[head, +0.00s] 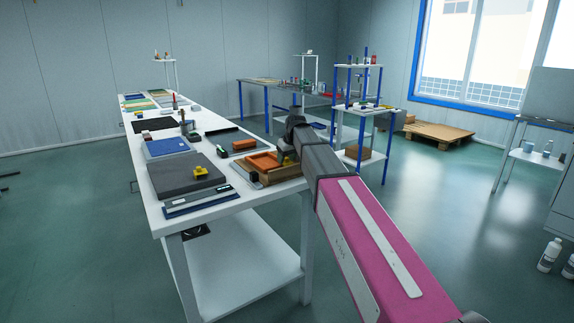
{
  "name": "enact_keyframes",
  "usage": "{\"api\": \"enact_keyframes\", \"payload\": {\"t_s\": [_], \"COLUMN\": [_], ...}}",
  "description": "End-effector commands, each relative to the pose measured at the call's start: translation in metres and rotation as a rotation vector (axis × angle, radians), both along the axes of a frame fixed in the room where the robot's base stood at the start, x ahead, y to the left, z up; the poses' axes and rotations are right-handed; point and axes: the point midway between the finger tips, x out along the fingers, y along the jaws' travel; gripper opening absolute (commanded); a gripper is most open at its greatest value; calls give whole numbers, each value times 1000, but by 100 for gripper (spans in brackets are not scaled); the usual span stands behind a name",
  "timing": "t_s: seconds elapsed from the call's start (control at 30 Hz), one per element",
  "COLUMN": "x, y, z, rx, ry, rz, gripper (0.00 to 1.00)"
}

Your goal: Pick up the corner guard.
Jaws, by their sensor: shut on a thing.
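My gripper (286,154) reaches over the front right part of the white table, above the right side of an orange tray. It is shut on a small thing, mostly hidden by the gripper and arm. A bit of yellow shows at the fingertips, and I take the held thing for the corner guard. Whether it touches the tray cannot be told. Another small yellow piece (201,173) lies on a dark grey foam block (170,178) to the left.
A blue mat (167,146) and a black tray (220,131) lie farther back. A blue-legged shelf (363,112) stands behind my arm.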

Motion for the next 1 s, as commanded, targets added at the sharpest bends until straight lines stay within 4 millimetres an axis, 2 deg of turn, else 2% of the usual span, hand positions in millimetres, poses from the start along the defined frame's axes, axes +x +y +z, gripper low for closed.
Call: {"api": "enact_keyframes", "payload": {"t_s": [0.37,0.47,0.6,0.7,1.0], "x": [1,1,1,-19,-61], "y": [0,0,0,17,60], "z": [10,20,44,55,91], "rx": [1,0,0,1,0], "ry": [-1,0,-2,-1,-1], "rz": [0,0,0,2,2], "gripper": [26,26,26,26,26]}}
